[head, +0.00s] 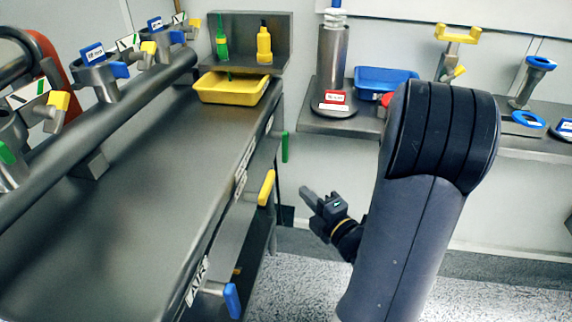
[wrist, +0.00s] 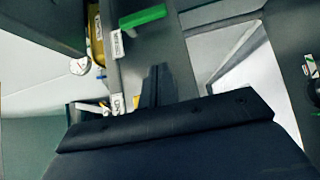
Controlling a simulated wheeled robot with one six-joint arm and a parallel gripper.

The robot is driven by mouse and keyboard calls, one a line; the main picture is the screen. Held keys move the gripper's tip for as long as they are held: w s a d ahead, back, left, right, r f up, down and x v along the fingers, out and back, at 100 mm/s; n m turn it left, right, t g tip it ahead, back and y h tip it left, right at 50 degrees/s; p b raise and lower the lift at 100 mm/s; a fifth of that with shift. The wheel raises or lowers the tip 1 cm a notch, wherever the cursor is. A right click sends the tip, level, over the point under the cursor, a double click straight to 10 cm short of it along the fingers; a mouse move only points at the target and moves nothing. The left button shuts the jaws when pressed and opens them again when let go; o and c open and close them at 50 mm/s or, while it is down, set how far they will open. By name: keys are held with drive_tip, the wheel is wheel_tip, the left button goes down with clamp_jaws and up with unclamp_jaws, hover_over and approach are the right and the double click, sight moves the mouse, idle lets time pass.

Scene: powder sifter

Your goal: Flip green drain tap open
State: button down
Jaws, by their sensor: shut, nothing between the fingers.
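The green drain tap (head: 285,147) is the farthest of the coloured handles along the bench's right side; its handle stands upright in the head view. My gripper (head: 306,191) is to the right of the bench side, nearer to me than the green tap and close to the yellow tap handle (head: 267,187). In the wrist view my gripper (wrist: 157,70) has its fingers shut together and empty. A green handle (wrist: 143,17) shows just beyond the fingertips there, apart from them.
A blue tap handle (head: 231,300) sticks out nearer along the bench (head: 150,190) side. A yellow tray (head: 231,89) and green and yellow bottles (head: 264,46) stand at the far end. A wall shelf (head: 340,121) is behind my arm. Floor right of the bench is clear.

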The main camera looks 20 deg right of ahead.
drive_tip(key=w, duration=1.3)
drive_tip(key=shift+d, duration=0.15)
drive_tip(key=shift+w+f, duration=0.1)
drive_tip(key=shift+b, duration=0.7)
